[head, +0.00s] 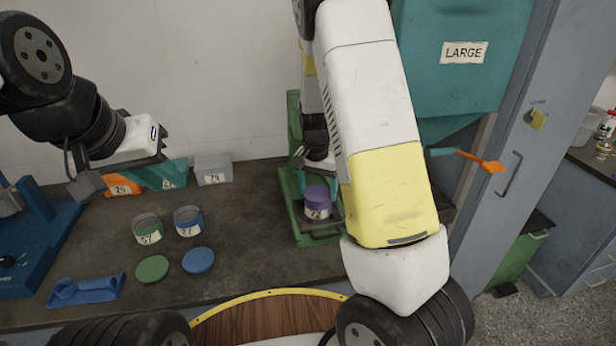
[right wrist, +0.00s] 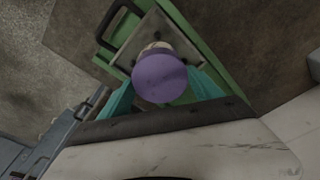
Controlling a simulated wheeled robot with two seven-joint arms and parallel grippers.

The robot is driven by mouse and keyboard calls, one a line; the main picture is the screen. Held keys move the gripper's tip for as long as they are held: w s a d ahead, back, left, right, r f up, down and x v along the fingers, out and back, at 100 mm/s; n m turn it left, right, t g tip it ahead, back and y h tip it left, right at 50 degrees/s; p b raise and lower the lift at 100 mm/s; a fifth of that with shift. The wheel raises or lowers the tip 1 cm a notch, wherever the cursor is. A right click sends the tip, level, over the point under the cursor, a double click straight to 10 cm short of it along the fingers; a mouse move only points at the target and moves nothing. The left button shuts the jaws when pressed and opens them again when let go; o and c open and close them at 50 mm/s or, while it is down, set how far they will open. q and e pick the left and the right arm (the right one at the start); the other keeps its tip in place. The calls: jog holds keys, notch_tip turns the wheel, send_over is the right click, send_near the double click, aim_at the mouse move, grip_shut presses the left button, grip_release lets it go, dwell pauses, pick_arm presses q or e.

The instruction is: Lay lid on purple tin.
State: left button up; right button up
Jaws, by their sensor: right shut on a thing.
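The purple lid (right wrist: 160,78) is a round disc between the two teal fingers of my right gripper (right wrist: 162,88), which is shut on it. In the head view the purple lid (head: 316,192) shows at the top of the purple tin (head: 318,211), which has a white label. In the right wrist view the lid covers most of the tin; whether it rests on the rim or is just above cannot be told. The tin stands on a green-framed stand. My left gripper (head: 125,177) is open and empty above the back left of the bench, away from the tin.
A green tin (head: 148,229) and a blue tin (head: 187,221) stand open on the bench. A green lid (head: 152,269) and a blue lid (head: 198,260) lie in front. Orange, teal and grey labelled boxes stand behind. A blue scoop-like tray (head: 86,290) lies at front left.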

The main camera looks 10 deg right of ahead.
jog(key=shift+f, duration=0.1)
dwell(0.3)
jog(key=o, duration=1.4)
jog(key=shift+s+a+r, duration=0.1)
jog(key=shift+s+r, duration=0.05)
jog(key=shift+r, duration=1.15)
jog(key=shift+s+a+r, duration=0.1)
jog(key=shift+r, duration=1.2)
jog(key=shift+s+a+r, duration=0.1)
jog(key=shift+s+r, duration=0.05)
jog(key=shift+r, duration=1.15)
jog(key=shift+r, duration=0.1)
jog(key=s+r+n+t+y, duration=0.1)
jog(key=s+r+n, duration=0.1)
jog(key=s+r, duration=0.3)
jog(key=s+a+r+n+t+y, duration=0.1)
jog(key=s+r+n+t, duration=0.1)
jog(key=s+r, duration=0.4)
jog(key=s+r+n+t+y, duration=0.1)
jog(key=s+r, duration=0.5)
jog(key=s, duration=0.6)
jog(key=shift+s+a+r+n+t, duration=0.15)
jog(key=shift+n+t, duration=0.1)
jog(key=shift+n, duration=0.25)
jog(key=shift+a+f+n+t, duration=0.1)
jog(key=shift+n+t, duration=0.15)
jog(key=shift+n, duration=0.25)
